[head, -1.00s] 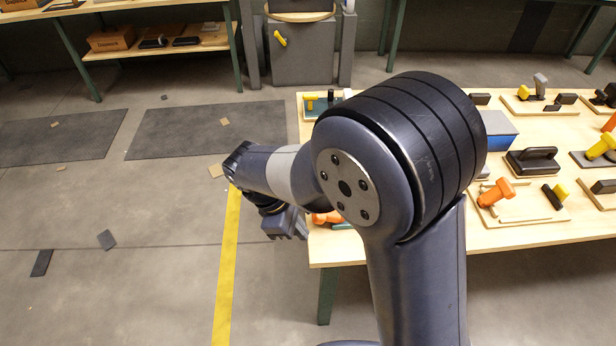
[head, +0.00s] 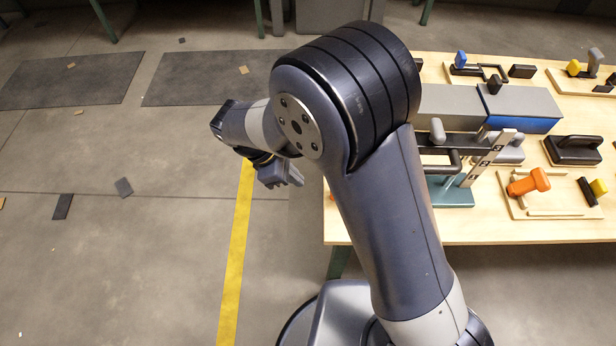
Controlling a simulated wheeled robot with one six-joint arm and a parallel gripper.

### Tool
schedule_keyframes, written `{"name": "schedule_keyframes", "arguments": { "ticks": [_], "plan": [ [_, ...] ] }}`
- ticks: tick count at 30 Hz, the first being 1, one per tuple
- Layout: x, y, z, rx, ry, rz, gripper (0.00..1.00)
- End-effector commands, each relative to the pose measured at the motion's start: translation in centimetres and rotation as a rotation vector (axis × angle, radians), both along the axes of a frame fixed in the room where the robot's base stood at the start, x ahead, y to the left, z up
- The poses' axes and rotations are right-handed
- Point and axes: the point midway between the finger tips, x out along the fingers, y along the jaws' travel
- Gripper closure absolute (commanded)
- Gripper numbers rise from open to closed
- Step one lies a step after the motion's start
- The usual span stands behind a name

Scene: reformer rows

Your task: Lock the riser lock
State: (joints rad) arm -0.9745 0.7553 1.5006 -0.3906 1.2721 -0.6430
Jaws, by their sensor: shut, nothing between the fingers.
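My gripper (head: 290,178) hangs at the end of my bent arm, over the floor just left of the wooden table (head: 500,232). It is small and turned partly away in the picture; it is shut and holds nothing. On the table, right of my arm, stands a device with a teal base (head: 458,196), black bars with a grey knob (head: 437,130), and a tilted pale strip with dark marks (head: 488,158). My arm hides its left part. I cannot tell for sure which fixture is the riser lock. My gripper is well apart from all of them.
Behind the device lies a long grey-and-blue block (head: 530,108). To the right are a black handle (head: 573,149) and a board with an orange knob (head: 528,182). Other fixtures fill the back. The floor left of the table is open, with dark mats (head: 215,78) and a yellow line (head: 238,250).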

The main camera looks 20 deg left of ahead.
Motion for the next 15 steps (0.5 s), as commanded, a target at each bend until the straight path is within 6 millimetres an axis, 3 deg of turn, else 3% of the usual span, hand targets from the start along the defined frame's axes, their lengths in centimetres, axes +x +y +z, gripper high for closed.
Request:
{"name": "schedule_keyframes", "arguments": {
  "ticks": [13,15],
  "plan": [
    [1.0,-4.5,-7.9,-0.004,0.004,-0.002,1.0],
    [1.3,-5.2,-6.1,0.003,-0.002,-0.003,1.0]
  ]
}}
